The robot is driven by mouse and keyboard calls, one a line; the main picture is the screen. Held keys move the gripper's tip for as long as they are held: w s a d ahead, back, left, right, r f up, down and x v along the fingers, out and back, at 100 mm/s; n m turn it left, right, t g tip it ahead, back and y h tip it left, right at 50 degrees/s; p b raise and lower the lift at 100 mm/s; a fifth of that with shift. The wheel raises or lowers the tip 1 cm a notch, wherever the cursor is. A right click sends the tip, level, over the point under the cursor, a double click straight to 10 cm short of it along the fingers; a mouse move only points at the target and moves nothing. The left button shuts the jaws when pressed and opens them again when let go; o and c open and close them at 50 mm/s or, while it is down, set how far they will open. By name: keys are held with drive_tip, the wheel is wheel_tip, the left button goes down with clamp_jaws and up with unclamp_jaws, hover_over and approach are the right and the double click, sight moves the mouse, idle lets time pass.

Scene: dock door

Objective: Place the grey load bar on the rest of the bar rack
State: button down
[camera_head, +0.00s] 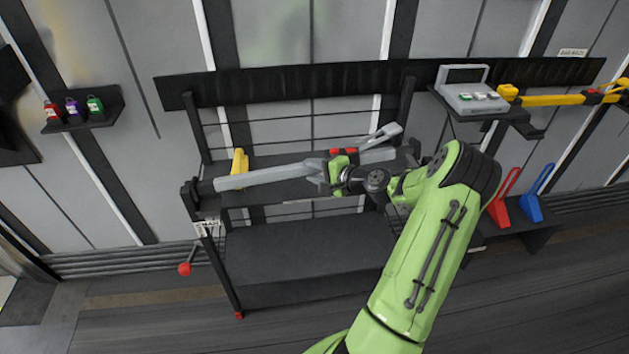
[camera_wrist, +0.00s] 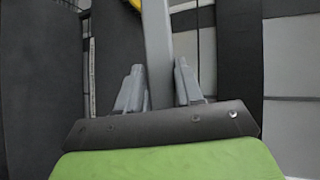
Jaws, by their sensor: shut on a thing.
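The grey load bar (camera_head: 262,177) is a long bar held roughly level, with a red part near its middle and a paddle-like right end. It also runs up the middle of the wrist view (camera_wrist: 158,50). My gripper (camera_head: 338,168) is shut on the bar near its middle; its two grey fingers (camera_wrist: 159,88) stand on either side of the bar in the wrist view. The bar rack (camera_head: 300,245) is a dark frame with shelves behind and below the bar. A yellow piece (camera_head: 239,166) stands on it behind the bar's left part. I cannot tell whether the bar touches the rack.
A small wall shelf (camera_head: 85,122) with several padlocks is at the left. At the right, a shelf holds a grey box (camera_head: 472,98) beside a yellow bar (camera_head: 550,100). Red (camera_head: 500,208) and blue (camera_head: 532,207) chocks sit lower right. A red-ended crank (camera_head: 185,268) sticks out at the rack's left.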

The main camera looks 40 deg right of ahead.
wheel_tip(320, 180, up, 10)
drive_tip(key=p, duration=0.2)
